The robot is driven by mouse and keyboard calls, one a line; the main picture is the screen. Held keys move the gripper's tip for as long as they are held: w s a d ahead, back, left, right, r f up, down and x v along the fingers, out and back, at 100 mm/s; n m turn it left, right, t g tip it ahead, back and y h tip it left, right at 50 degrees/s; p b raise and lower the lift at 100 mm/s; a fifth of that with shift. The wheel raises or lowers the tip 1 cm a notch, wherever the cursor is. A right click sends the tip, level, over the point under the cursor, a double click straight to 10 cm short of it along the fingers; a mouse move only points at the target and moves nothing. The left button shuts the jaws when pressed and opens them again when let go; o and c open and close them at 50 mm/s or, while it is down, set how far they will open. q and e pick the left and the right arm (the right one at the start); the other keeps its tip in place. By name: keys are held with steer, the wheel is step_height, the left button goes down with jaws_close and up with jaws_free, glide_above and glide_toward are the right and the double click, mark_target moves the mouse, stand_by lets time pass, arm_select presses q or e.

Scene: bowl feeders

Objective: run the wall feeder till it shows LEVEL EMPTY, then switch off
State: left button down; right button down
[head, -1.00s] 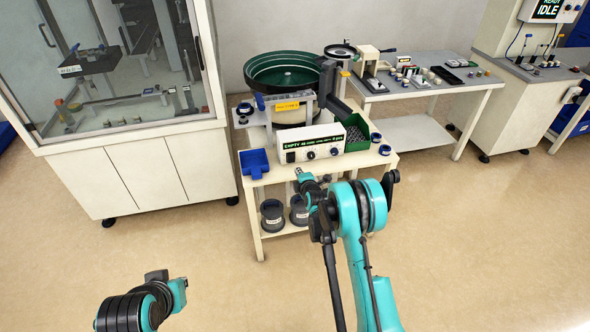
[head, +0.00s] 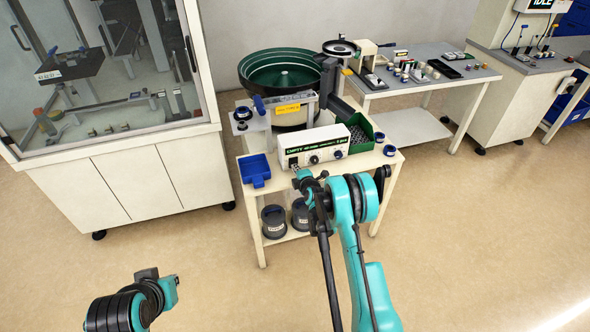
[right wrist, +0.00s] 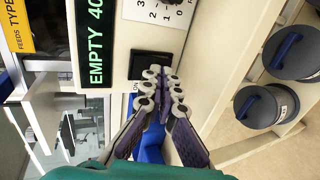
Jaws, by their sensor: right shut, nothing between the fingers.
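The feeder has a green bowl (head: 282,78) and a white control box (head: 328,142) in front of it. Its green-lit display (right wrist: 91,45) reads EMPTY, with more characters cut off in the right wrist view. A black rocker switch (right wrist: 149,66) sits on the panel beside the display. My right gripper (head: 297,172) is at the lower left of the box front. In the right wrist view its fingers (right wrist: 163,77) are shut and empty, tips at the switch's edge; I cannot tell if they touch it. My left gripper (head: 170,288) is low at left, far from the feeder; its jaws are unclear.
A blue tray (head: 256,170) stands left of the box and a green bin of parts (head: 361,131) right of it. Dark round containers (head: 273,220) sit on the shelf below. A glazed cabinet (head: 120,185) stands left, a bench (head: 440,80) right. The front floor is clear.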

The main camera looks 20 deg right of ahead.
steer(key=shift+w+f, duration=0.3)
steer(key=shift+w, duration=0.05)
arm_select(q)
steer(key=shift+r, duration=0.1)
arm_select(e)
steer(key=shift+r, duration=0.2)
arm_select(q)
steer(key=shift+r, duration=0.2)
arm_select(e)
steer(key=shift+r, duration=0.7)
arm_select(q)
steer(key=shift+f, duration=0.1)
arm_select(e)
steer(key=shift+s+a, duration=0.1)
